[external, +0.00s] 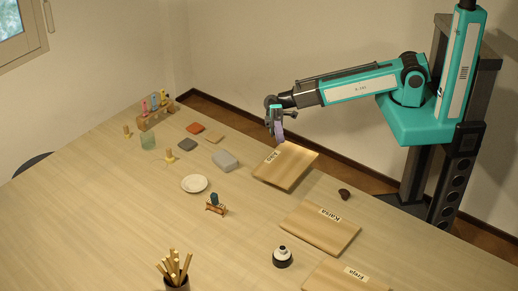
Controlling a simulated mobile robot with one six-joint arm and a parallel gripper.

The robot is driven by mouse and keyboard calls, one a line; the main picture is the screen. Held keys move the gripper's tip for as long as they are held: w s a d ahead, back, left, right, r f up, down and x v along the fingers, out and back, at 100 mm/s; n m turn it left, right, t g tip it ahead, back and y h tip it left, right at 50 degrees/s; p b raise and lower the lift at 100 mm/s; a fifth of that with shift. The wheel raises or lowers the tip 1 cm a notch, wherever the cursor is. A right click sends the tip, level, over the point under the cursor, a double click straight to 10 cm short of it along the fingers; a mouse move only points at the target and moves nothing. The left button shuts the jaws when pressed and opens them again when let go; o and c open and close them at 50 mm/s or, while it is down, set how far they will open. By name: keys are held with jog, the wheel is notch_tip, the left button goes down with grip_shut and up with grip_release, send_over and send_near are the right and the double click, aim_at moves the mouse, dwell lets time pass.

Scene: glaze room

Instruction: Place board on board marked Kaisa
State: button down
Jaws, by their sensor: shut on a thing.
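My gripper (279,138) is at the far edge of a light wooden board (290,168), shut on that edge. The board has a small white name label near its left side, too small to read surely. I cannot tell whether it rests on the table or is slightly raised. The board marked Kaisa (318,234) lies flat on the table, nearer the camera and to the right of the held board, apart from it. Its label is at its far edge and its top looks bare.
A board marked Freja (345,279) lies at the front. A dark lump (344,194) is near the table's right edge. A black-and-white bottle (282,257), a small stand (215,204), a white plate (194,184), a grey block (225,160) and a cup of sticks (176,279) stand around.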

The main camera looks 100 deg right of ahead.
aim_at(282, 165)
jog(key=shift+t, duration=0.3)
jog(key=a+r, duration=0.1)
jog(key=a, duration=0.4)
jog(key=w+a+r+b, duration=0.1)
jog(key=a+r, duration=0.1)
jog(key=a, duration=0.3)
jog(key=a+r+b, duration=0.1)
jog(key=a, duration=0.4)
jog(key=shift+w+a+r, duration=0.25)
jog(key=shift+w, duration=0.1)
jog(key=s+a+r+b, duration=0.1)
jog(key=a+r, duration=0.2)
jog(key=a, duration=0.4)
jog(key=s+a+r+m+b, duration=0.1)
jog(key=s+a+r+b, duration=0.1)
jog(key=a, duration=0.6)
jog(key=shift+s+a+r+t, duration=0.2)
jog(key=shift+s+r+t, duration=0.15)
jog(key=shift+r, duration=0.5)
jog(key=shift+w+f, duration=0.1)
jog(key=shift+f+p, duration=0.6)
jog(key=shift+f, duration=1.7)
jog(key=shift+f+p, duration=0.55)
jog(key=shift+f, duration=1.1)
jog(key=shift+f+b, duration=0.4)
jog(key=shift+b, duration=0.3)
